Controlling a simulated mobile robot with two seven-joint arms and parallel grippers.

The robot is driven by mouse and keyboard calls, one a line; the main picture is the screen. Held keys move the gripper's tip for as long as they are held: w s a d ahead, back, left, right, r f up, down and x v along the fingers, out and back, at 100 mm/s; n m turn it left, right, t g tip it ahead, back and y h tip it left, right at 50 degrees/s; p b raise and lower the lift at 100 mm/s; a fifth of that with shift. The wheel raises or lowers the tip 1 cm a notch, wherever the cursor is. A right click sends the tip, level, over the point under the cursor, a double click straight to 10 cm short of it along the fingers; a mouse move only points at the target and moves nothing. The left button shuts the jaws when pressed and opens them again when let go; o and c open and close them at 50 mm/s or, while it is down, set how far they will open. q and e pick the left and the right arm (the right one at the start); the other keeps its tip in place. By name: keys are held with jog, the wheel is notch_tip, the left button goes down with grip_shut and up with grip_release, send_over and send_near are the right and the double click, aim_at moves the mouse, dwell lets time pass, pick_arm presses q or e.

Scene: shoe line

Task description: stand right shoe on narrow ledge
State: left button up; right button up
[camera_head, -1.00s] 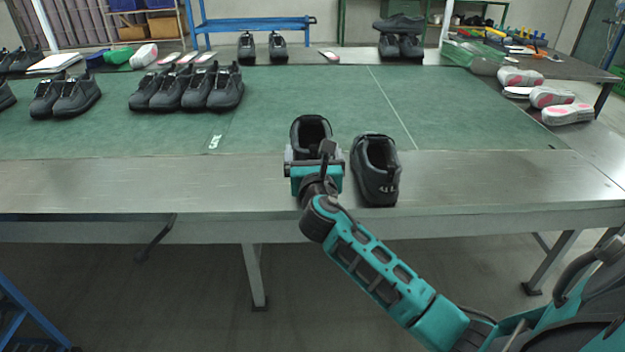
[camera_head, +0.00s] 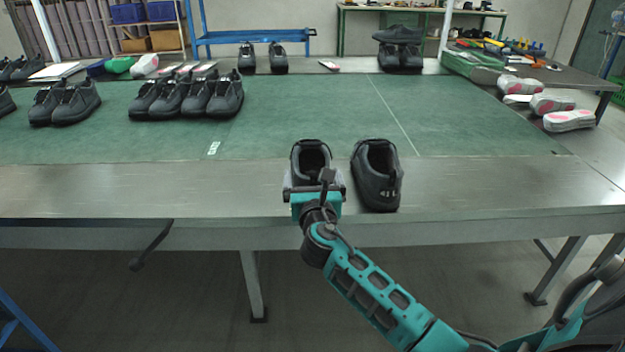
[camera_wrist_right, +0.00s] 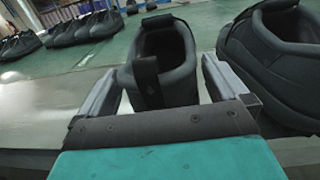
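In the right wrist view the shoe (camera_wrist_right: 165,60) sits between the gripper's two fingers (camera_wrist_right: 160,85). Whether its sole touches the steel is hidden. A matching black shoe (camera_head: 377,178) stands upright just to the right, a small gap apart. My left gripper is not in view.
Behind the strip lies a green mat (camera_head: 300,110), mostly clear. Several black shoes (camera_head: 185,97) stand on its left part. Two more (camera_head: 262,58) stand at the back. Pale shoes with pink soles (camera_head: 570,120) lie at the right. The strip left of the gripper is clear.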

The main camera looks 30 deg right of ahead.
jog(key=p+v, duration=0.2)
jog(key=v, duration=1)
jog(key=s+a+f+m+g+y, duration=0.2)
jog(key=s+a+f+m+y, duration=0.4)
jog(key=m, duration=0.7)
jog(key=s+a+f+m+g+y, duration=0.3)
jog(key=s+a+f+m+y, duration=0.2)
jog(key=m, duration=0.9)
jog(key=shift+s+a+f+y, duration=0.4)
jog(key=shift+s+a+f, duration=0.9)
jog(key=shift+a+f, duration=0.6)
jog(key=shift+d, duration=0.25)
